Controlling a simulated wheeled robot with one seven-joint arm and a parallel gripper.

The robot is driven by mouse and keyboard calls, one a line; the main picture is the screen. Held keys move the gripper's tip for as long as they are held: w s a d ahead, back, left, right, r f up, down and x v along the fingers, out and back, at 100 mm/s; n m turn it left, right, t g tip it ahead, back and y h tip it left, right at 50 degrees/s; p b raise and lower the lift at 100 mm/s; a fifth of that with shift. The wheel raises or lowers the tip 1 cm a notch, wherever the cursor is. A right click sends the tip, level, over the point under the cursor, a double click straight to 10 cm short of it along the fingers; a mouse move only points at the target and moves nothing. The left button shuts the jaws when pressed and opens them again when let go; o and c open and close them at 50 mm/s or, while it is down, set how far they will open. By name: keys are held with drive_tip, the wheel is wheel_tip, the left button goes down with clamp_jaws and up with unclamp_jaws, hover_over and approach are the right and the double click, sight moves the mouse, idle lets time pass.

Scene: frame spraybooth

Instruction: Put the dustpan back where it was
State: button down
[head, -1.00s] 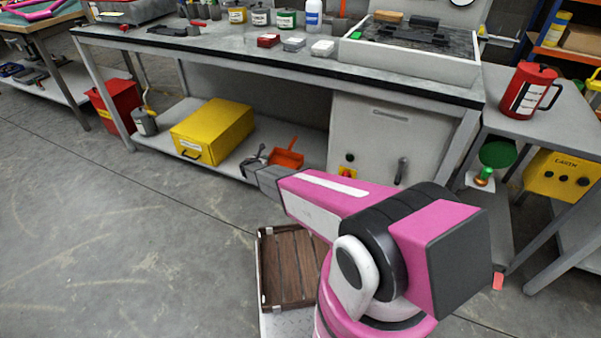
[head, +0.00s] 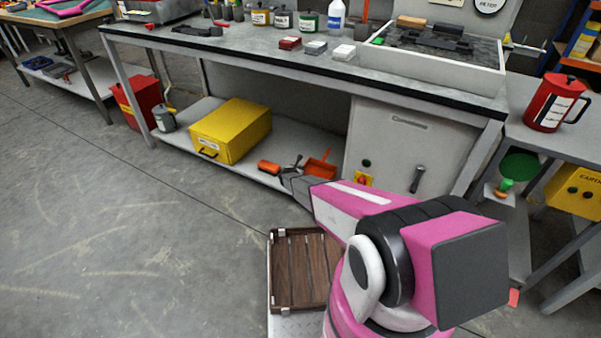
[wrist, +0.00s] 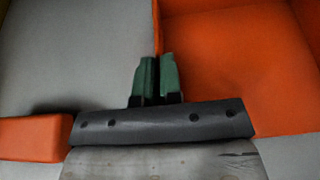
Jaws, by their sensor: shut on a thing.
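The orange dustpan (head: 319,166) is at the lower shelf under the workbench, just left of the grey cabinet. In the wrist view its orange pan (wrist: 225,60) fills the right side, with a thin side wall running up the middle. My gripper (head: 290,170) is at the dustpan's left side. In the wrist view the green fingertips of my gripper (wrist: 157,72) are shut on that thin wall. I cannot tell whether the dustpan rests on the shelf or hangs just above it.
A small orange block-like thing (head: 269,167) lies left of my gripper. A yellow box (head: 231,132) stands farther left on the lower shelf (head: 185,135). The grey cabinet (head: 410,150) closes off the right. A wooden crate (head: 303,270) is in front of me.

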drive_tip(key=shift+f, duration=0.7)
drive_tip(key=shift+f, duration=0.2)
drive_tip(key=c, duration=1.3)
unclamp_jaws()
drive_tip(key=shift+r, duration=0.1)
